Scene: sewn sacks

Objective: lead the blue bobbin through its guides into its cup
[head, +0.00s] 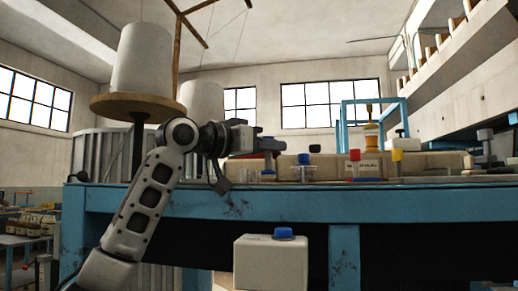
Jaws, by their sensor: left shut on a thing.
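My left gripper (272,146) reaches right over the blue table's far part, with its fingers closed. A small bluish piece (268,171) shows just below its fingertips; it appears to be the blue bobbin, small and partly hidden. Small clear and pale pieces (250,174) stand on the tabletop beside it, possibly the guides; their shape is too small to tell. Further right are a blue-topped piece (304,159), a red-topped piece (354,155) and a yellow-topped piece (397,155). I cannot tell which one is the cup. My right gripper is not in view.
The blue table edge (400,202) runs across the view. A pale box (270,264) with a blue button is in front, below the table edge. A large white cone (143,58) stands on a round wooden plate at left. A blue frame (345,120) rises at the back.

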